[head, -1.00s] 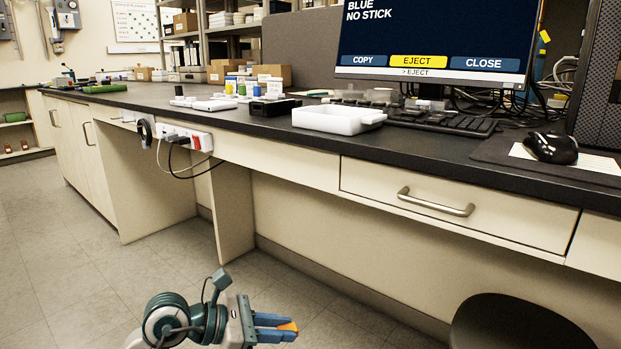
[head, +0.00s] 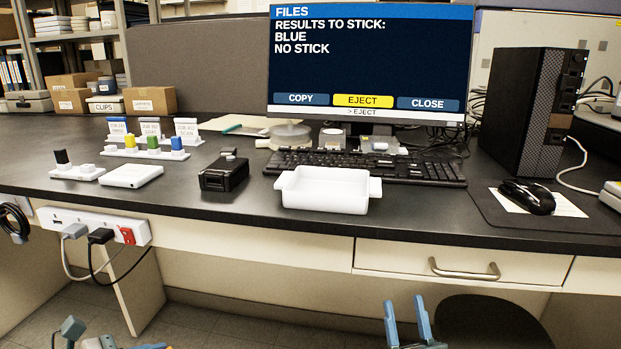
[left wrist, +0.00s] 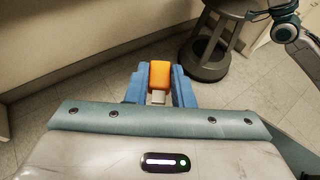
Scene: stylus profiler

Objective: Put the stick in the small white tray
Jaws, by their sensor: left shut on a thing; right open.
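The stick (left wrist: 160,73) is a small orange block with a pale metal end. It sits between the blue fingers of my left gripper (left wrist: 159,88), which is shut on it, in the left wrist view. In the head view only a sliver of that gripper shows at the bottom left edge, and the stick cannot be made out there. The small white tray (head: 325,199) is shallow, with a handle at each end. It stands near the front edge of the dark counter. My right gripper (head: 406,310) is open and empty, in front of and below the counter edge.
The keyboard (head: 420,170) and monitor (head: 368,70) stand behind the tray. A black box (head: 224,173) and a white box (head: 132,176) lie to its left. A mouse (head: 527,196) is at right. A stool (head: 490,322) is below the counter.

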